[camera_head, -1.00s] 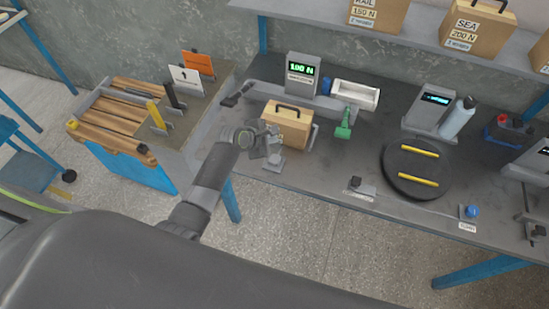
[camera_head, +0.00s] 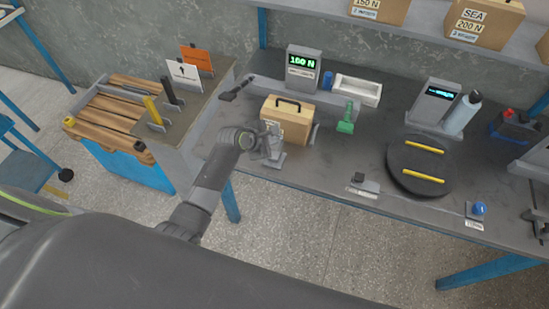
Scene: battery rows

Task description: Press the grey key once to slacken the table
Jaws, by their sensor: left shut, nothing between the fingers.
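The grey key (camera_head: 367,181) is a small dark block on a labelled pale base near the bench's front edge. The round black table (camera_head: 405,178) stands behind it to the right, with two yellow bars lying across it. My left gripper (camera_head: 275,147) is shut and empty, in front of the wooden case (camera_head: 298,125) and well to the left of the grey key. The fingertips are small and partly merge with a grey stand behind them. My right gripper is not in view.
A blue knob (camera_head: 478,209) on a labelled base is at the front edge, right. A green-handled tool (camera_head: 346,122) and a white tray (camera_head: 357,91) are behind the key. A display (camera_head: 303,67) reads 100 N. Bare bench lies between gripper and key.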

